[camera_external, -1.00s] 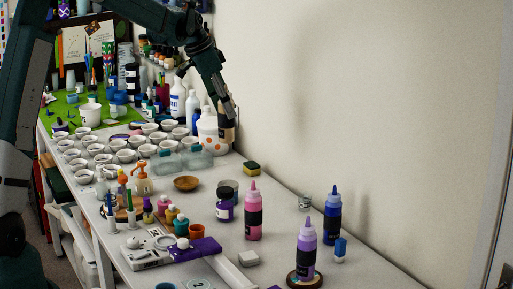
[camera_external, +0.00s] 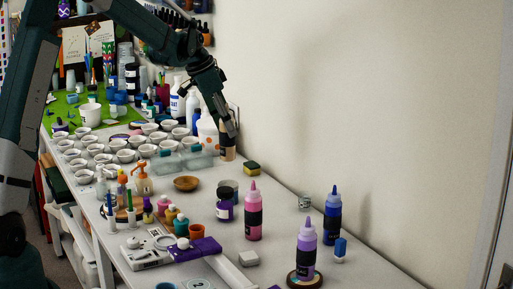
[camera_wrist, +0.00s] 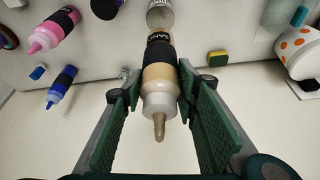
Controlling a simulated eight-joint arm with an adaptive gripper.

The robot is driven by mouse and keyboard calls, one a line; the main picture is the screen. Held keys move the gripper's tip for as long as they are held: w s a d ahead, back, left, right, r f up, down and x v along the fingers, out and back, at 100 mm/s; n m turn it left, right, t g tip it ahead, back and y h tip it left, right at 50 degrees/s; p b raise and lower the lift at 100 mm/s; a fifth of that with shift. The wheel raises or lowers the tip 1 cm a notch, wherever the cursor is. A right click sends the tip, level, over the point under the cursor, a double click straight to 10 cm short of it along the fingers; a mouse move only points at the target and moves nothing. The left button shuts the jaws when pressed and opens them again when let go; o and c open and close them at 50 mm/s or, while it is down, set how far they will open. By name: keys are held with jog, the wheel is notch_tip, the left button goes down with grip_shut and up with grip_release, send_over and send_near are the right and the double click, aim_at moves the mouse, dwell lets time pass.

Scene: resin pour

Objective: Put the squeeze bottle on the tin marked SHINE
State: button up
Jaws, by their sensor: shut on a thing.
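The squeeze bottle (camera_external: 228,152) is tan with a black label and a pale cap. My gripper (camera_external: 230,136) is shut on it and holds it near the wall, behind the sponge. In the wrist view the bottle (camera_wrist: 159,75) lies between the green finger pads, nozzle toward the camera, its label partly readable.
A yellow-green sponge (camera_external: 252,168) lies near the wall. A white jug with orange dots (camera_wrist: 298,52) is close by. Pink (camera_external: 253,212), blue (camera_external: 332,215) and lilac (camera_external: 306,248) bottles stand toward the front.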

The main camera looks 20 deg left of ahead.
aim_at(228, 151)
jog(key=shift+f, duration=2.4)
jog(key=shift+f, duration=1.9)
jog(key=shift+f, duration=0.15)
jog(key=o, duration=1)
jog(key=shift+v, duration=6.2)
